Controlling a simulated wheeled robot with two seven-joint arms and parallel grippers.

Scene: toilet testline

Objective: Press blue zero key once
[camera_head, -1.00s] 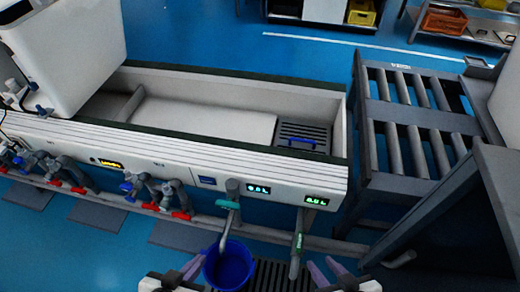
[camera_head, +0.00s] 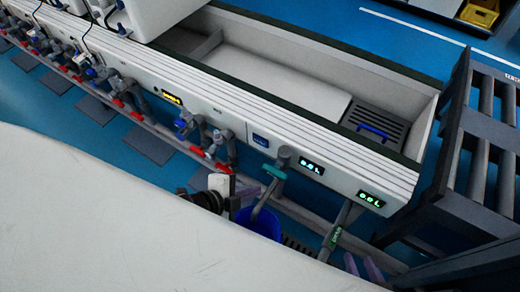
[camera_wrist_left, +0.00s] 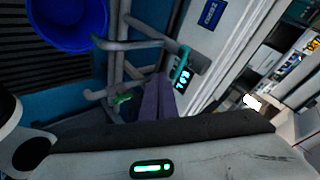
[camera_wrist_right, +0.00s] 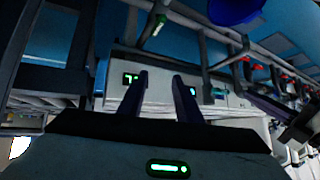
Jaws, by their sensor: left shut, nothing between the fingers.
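The blue key (camera_head: 261,141) is a small rectangle on the white front panel, left of the two lit displays. In the left wrist view the blue key (camera_wrist_left: 211,14), with white lettering, is at the upper right. My left gripper (camera_wrist_left: 160,80) is shut and empty, its purple fingers together, below and left of the key in that view and apart from it. In the head view the white arm covers much of the lower left, and the left fingers are hard to make out. My right gripper (camera_wrist_right: 160,78) is open and empty; its fingers (camera_head: 362,266) show at the bottom of the head view.
A grey spout with a teal collar (camera_head: 274,172) stands just right of the key. A blue bucket (camera_head: 262,222) is below it. Red and blue valves (camera_head: 187,122) line the panel's left. A dark roller rack (camera_head: 480,150) stands at the right.

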